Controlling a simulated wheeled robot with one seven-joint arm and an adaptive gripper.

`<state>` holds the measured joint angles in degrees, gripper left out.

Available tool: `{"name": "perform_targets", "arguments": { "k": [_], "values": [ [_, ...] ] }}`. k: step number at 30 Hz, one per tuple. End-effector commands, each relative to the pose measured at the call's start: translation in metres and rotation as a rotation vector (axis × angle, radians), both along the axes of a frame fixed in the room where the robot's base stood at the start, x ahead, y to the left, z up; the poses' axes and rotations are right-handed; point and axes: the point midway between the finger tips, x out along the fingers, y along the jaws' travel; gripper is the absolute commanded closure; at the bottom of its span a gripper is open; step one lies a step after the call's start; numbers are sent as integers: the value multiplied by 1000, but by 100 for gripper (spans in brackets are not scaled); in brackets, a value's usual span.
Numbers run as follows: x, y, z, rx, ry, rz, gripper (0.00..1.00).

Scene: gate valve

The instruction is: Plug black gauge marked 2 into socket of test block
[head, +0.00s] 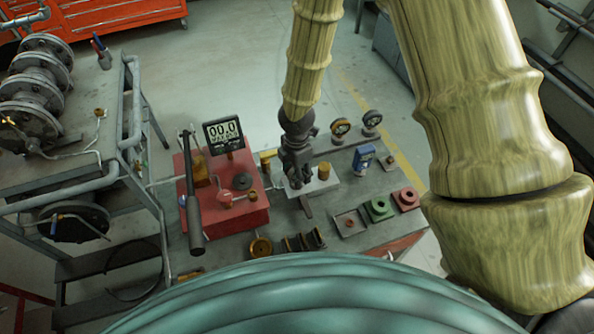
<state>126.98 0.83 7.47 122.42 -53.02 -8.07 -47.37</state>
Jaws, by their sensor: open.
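Two round dial gauges stand at the back of the bench: one with a brassy rim (341,127) and, right of it, one with a dark rim (372,119). No number can be read on either, so I cannot tell which is marked 2. My gripper (298,181) points down over a pale metal block (323,185), which may be the test block. The gripper is open; whether anything sits between its fingers is hard to see. Its dark body hides part of the block, and no socket can be made out.
A red unit (252,213) with a digital display (223,132) and long dark lever (191,205) stands left of my gripper. A blue instrument (363,157), green block (379,208) and red block (406,199) are to the right. Brass parts (261,246) lie in front.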

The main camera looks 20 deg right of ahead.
Motion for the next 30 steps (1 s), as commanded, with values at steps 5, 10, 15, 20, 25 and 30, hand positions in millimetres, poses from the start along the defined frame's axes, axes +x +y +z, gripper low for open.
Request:
{"name": "perform_targets", "arguments": {
  "k": [5, 10, 15, 20, 25, 30],
  "values": [
    [1, 0, 18, 2, -3, -2, 50],
    [1, 0, 43, 2, -4, -1, 50],
    [1, 0, 70, 3, -3, -2, 50],
    [1, 0, 92, 1, -2, -1, 50],
    [1, 0, 109, 1, -2, -1, 50],
    [0, 0, 117, 0, -1, 0, 50]
  ]
}}
